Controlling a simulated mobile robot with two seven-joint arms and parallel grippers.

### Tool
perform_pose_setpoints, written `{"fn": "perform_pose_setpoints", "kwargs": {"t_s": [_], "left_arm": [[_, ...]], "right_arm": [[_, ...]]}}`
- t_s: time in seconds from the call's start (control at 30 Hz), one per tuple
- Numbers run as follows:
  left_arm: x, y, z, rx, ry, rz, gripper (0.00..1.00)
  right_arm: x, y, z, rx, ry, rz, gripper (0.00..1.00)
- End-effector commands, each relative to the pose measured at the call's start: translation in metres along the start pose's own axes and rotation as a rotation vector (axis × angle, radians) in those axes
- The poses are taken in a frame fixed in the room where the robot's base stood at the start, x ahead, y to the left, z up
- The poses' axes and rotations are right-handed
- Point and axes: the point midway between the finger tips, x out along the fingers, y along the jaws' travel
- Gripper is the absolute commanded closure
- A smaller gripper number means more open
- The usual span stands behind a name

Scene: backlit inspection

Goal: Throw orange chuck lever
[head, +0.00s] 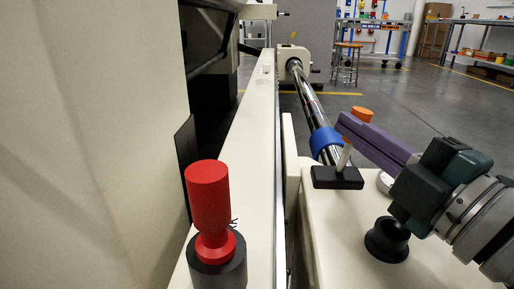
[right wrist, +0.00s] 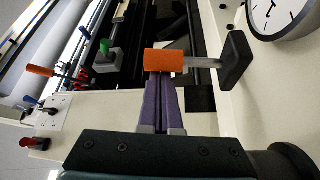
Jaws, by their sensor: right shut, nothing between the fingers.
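The orange chuck lever (head: 362,114) has an orange knob on a pale rod, rising tilted from a black base (head: 337,178) on the cream machine top. In the right wrist view its orange knob (right wrist: 164,61) lies just past my fingertips, with the rod and black base to the right. My right gripper (head: 344,122) has purple fingers, shut with nothing between them. Its tips (right wrist: 157,80) are right at the knob; I cannot tell whether they touch it. In the head view the fingers hide part of the lever. My left gripper is not in view.
A red knob on a dark base (head: 208,197) stands at front left. A steel bar with a blue collar (head: 326,141) runs away behind the lever. A black cup-shaped part (head: 388,240) is below my right wrist. A round dial (right wrist: 280,14) is nearby.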

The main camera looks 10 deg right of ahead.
Motion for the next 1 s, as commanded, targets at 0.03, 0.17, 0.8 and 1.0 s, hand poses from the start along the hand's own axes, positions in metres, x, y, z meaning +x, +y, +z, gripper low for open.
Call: {"fn": "perform_pose_setpoints", "kwargs": {"t_s": [0.03, 0.17, 0.8, 1.0], "left_arm": [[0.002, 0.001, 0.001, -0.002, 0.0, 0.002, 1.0], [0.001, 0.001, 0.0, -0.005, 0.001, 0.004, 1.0], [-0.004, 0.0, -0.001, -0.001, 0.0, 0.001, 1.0], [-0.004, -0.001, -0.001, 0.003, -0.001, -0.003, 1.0]], "right_arm": [[-0.002, -0.001, 0.004, 0.036, -0.004, 0.019, 1.0], [-0.005, 0.002, 0.009, 0.032, 0.0, 0.019, 1.0], [-0.013, 0.001, 0.021, 0.03, 0.0, 0.017, 1.0], [-0.013, 0.001, 0.021, 0.03, 0.0, 0.017, 1.0]]}}
